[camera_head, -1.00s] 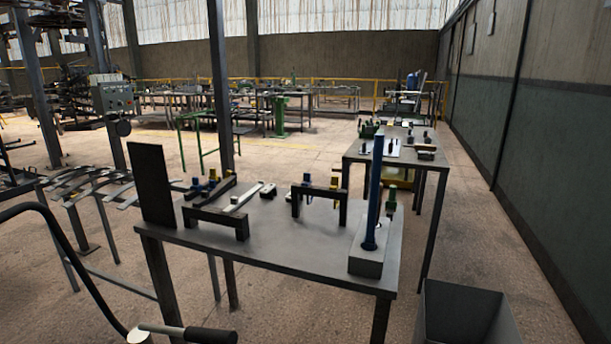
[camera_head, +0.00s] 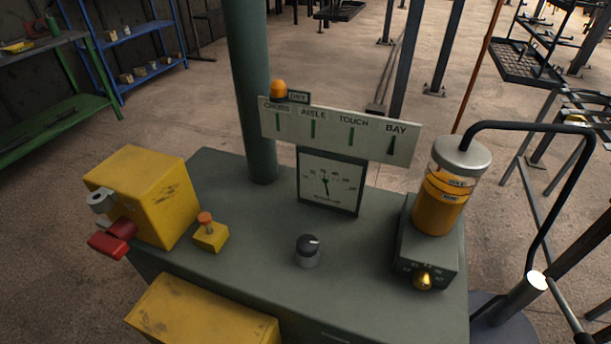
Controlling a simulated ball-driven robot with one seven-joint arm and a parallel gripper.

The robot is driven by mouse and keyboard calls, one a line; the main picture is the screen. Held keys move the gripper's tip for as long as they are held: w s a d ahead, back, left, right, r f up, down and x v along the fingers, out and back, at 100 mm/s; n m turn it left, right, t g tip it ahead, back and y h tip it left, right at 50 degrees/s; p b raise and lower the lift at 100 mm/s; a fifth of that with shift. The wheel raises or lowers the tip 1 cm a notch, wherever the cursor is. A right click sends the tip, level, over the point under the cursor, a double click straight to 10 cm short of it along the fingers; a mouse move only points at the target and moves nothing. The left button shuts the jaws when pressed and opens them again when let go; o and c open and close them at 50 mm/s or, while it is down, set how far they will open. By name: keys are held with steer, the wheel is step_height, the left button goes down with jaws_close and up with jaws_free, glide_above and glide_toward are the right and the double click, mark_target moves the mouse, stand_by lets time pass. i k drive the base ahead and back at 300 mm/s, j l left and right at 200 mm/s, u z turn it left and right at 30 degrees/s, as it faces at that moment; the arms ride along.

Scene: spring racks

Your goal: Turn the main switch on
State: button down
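A green-grey console (camera_head: 240,262) fills the middle of the view. At its left stands a worn yellow box (camera_head: 160,195) with a red lever handle (camera_head: 111,239) and a grey round fitting (camera_head: 101,202) on its front left side. This looks like the main switch, though no label on it is readable. The red handle points down and left. A small yellow block with an orange button (camera_head: 206,220) sits beside the box. A black knob (camera_head: 308,250) with a light pointer mark is near the middle. My gripper is not in view.
A dial gauge (camera_head: 329,182) stands under a sign panel (camera_head: 341,131) with several markers and an orange lamp (camera_head: 278,89). An amber cylinder (camera_head: 440,190) stands at the console's right. A bent black tube (camera_head: 560,160) passes further right.

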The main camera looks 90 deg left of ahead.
mark_target(113, 243)
steer(key=k+u, duration=0.15)
steer(key=k, duration=0.45)
steer(key=k+j+u, duration=0.1)
steer(key=k, duration=0.45)
steer(key=u, duration=1.95)
steer(key=l+u, duration=0.15)
steer(key=l, duration=0.25)
steer(key=k+l+u, duration=0.15)
steer(key=l, duration=0.2)
steer(key=k+l+u, duration=0.15)
steer(key=l, duration=0.2)
steer(key=l+u, duration=0.15)
steer(key=l, duration=0.2)
steer(key=k+l+u, duration=0.15)
steer(key=l, duration=0.2)
steer(key=k, duration=0.05)
